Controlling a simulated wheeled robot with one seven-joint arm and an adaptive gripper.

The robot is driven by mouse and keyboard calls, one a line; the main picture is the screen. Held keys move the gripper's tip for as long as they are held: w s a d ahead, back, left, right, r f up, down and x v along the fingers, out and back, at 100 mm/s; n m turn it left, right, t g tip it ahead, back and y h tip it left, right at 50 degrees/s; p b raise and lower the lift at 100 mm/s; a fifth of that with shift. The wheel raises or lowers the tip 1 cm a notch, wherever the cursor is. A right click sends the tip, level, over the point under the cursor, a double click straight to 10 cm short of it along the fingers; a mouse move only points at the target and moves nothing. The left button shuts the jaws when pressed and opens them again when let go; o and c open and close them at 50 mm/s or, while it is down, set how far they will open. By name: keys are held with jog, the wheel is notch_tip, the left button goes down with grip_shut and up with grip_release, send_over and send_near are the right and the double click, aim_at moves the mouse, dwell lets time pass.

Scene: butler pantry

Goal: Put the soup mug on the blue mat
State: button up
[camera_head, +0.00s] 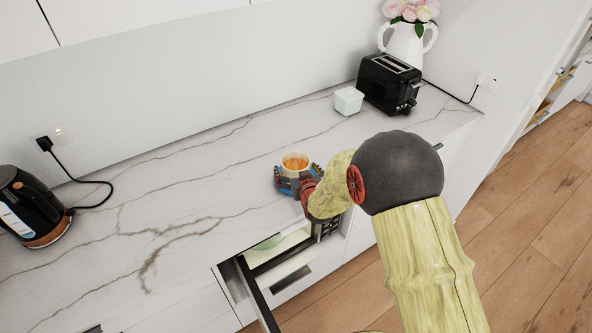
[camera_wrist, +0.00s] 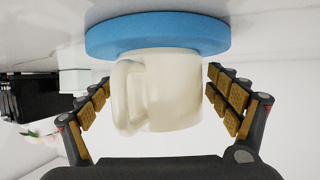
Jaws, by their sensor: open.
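The soup mug (camera_wrist: 165,92) is cream-white, with its handle on the left in the wrist view. In the head view the mug (camera_head: 295,162) shows an orange-brown inside. It stands upright on the round blue mat (camera_wrist: 155,32); the mat's edge also shows in the head view (camera_head: 281,185). The wrist view is upside down, and there the mug's base meets the mat. My gripper (camera_wrist: 163,95) is open, with one finger on each side of the mug. Gaps show between the fingers and the mug. In the head view my gripper and wrist partly hide the mat.
A black toaster (camera_head: 389,83) and a small white box (camera_head: 348,101) stand farther back to the right, with a flower vase (camera_head: 406,45) behind. A black kettle (camera_head: 32,207) is at the left. A drawer (camera_head: 258,295) stands open below the counter's front edge. The counter's middle left is clear.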

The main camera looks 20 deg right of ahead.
jog(key=shift+r, duration=0.15)
jog(key=shift+s+r, duration=0.15)
jog(key=shift+s, duration=0.1)
jog(key=s+r+g+p, duration=0.2)
jog(key=s+r+g, duration=0.2)
jog(key=s+r, duration=1.4)
jog(key=s+r+g, duration=0.2)
jog(key=s+r, duration=0.1)
jog(key=s, duration=0.8)
jog(key=s+r+g, duration=0.1)
jog(key=s+r, duration=0.2)
jog(key=s, duration=0.8)
jog(key=shift+g, duration=0.4)
jog(key=shift+s, duration=0.1)
